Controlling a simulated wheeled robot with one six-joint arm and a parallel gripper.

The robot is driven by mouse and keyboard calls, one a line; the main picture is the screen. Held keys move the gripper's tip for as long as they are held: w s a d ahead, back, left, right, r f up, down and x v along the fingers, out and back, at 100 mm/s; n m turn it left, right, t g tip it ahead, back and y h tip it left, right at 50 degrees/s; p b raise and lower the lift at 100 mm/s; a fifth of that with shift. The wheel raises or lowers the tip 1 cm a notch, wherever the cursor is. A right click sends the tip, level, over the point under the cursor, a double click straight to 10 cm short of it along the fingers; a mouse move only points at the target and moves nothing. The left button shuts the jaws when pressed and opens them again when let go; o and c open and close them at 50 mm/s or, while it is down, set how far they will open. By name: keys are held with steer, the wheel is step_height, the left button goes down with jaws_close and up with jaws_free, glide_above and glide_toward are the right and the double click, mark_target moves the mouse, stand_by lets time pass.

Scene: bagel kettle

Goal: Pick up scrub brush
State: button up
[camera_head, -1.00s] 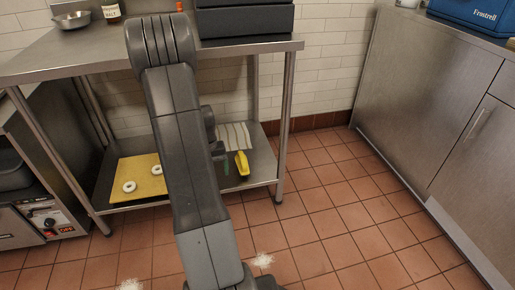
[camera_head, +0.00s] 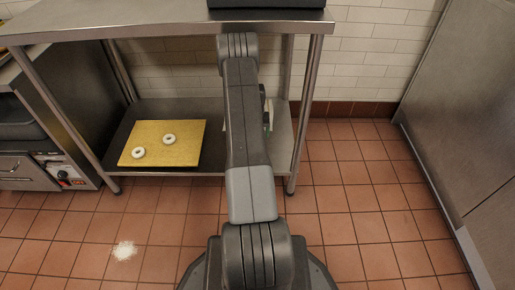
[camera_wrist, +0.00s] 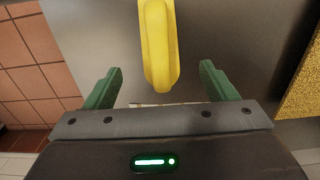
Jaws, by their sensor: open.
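The scrub brush (camera_wrist: 158,45) shows as a long yellow body at the top middle of the wrist view, lying on the grey metal lower shelf (camera_wrist: 220,30). My gripper (camera_wrist: 161,84) is open, with its two green fingers apart. The near end of the yellow body points into the gap between the fingers, with space on both sides. I see no finger touching it. The brush's far end runs out of the frame, and its bristles do not show. In the head view my arm hides the brush and most of my gripper.
A yellow board (camera_head: 186,151) with two bagels (camera_head: 169,139) lies on the lower shelf; its edge shows right in the wrist view. The tabletop (camera_head: 120,20) is above the shelf, and a table leg (camera_head: 301,120) stands right of my arm. White powder (camera_head: 124,251) lies on the open floor.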

step_height(320, 180, down, 8)
steer(key=b, duration=0.3)
steer(key=shift+w, duration=0.1)
steer(key=c, duration=1.1)
step_height(320, 180, up, 10)
steer(key=p, duration=0.3)
steer(key=shift+c, duration=0.2)
